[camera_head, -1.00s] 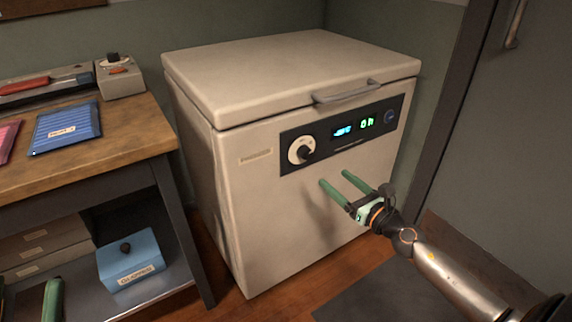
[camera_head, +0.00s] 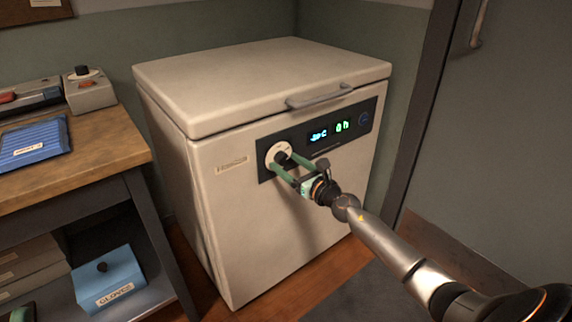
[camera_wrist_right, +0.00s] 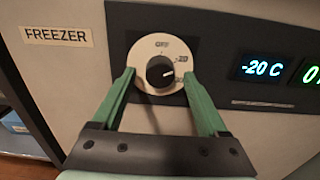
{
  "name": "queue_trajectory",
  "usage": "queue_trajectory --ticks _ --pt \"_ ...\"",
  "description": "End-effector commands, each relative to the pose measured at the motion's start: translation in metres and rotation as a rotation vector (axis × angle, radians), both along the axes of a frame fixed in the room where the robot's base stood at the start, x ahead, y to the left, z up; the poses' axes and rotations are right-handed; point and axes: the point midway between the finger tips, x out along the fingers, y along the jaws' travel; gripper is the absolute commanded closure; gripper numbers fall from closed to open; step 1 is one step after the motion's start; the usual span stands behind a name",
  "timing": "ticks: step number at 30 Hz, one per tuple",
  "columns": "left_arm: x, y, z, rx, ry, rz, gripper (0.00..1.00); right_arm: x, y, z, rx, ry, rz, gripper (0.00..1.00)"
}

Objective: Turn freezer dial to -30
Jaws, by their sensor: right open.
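The white chest freezer (camera_head: 230,200) stands in the middle of the head view with its lid shut. Its dial is a black knob (camera_wrist_right: 160,72) on a round white plate (camera_wrist_right: 146,49) marked OFF at the top and -20 at the upper right; a lower mark is hard to read. The display (camera_wrist_right: 262,69) reads -20 C. My right gripper (camera_wrist_right: 158,80) is open, its green fingers on either side of the knob in the wrist view, with gaps between them and the knob. In the head view the right gripper (camera_head: 280,158) is at the dial. My left gripper is not in view.
A wooden workbench (camera_head: 100,138) with a blue packet (camera_head: 32,142) and a grey box (camera_head: 92,94) stands at left. A blue gloves box (camera_head: 108,280) sits on its lower shelf. A grey door (camera_head: 500,130) is at right.

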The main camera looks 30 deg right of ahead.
Motion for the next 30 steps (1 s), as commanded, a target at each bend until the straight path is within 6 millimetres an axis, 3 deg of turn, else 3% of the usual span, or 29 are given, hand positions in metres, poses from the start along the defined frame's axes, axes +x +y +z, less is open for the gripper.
queue_trajectory --ticks 14,30 --pt "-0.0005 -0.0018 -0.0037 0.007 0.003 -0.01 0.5 0.0101 0.0012 0.0 0.001 0.001 0.001 0.24" --pt "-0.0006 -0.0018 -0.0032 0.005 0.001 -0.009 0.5 0.0098 0.0012 0.0 0.0 0.001 0.001 0.84"
